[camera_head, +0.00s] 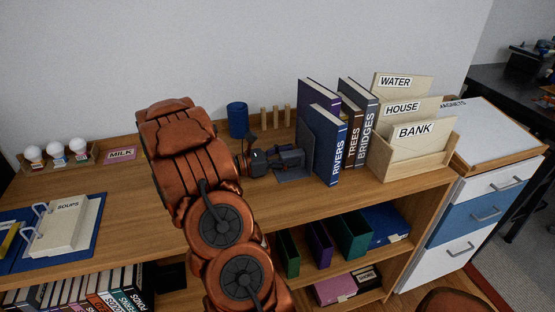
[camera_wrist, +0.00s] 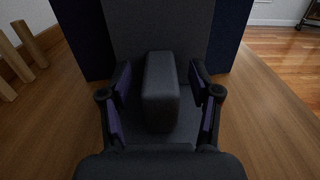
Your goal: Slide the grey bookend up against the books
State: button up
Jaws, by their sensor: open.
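The grey bookend (camera_head: 294,175) stands on the desktop with its upright plate beside the blue RIVERS book (camera_head: 329,145). In the wrist view the plate (camera_wrist: 160,28) rises in front of the blue cover (camera_wrist: 80,38), very close; I cannot tell whether they touch. A raised dark block (camera_wrist: 161,92) on the bookend sits between the fingers of my gripper (camera_wrist: 162,82). The fingers are open, with a gap on each side of the block. In the head view my gripper (camera_head: 298,158) is low over the bookend's base. TREES (camera_head: 351,135) and BRIDGES (camera_head: 362,120) books stand upright behind RIVERS.
A wooden sorter (camera_head: 415,160) with WATER, HOUSE and BANK cards stands right of the books. A blue cup (camera_head: 237,120) and several wooden pegs (camera_head: 275,122) stand at the back. A MILK card (camera_head: 121,155) lies farther left. The desk's front edge is close below the bookend.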

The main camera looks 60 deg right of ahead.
aim_at(305, 149)
jog(key=shift+s+d, duration=0.4)
jog(key=shift+s, duration=0.05)
jog(key=shift+c, duration=0.3)
grip_shut()
jog(key=shift+s+d, duration=0.15)
jog(key=shift+s, duration=0.05)
dwell(0.4)
jog(key=shift+s+d, duration=0.35)
jog(key=shift+s, duration=0.05)
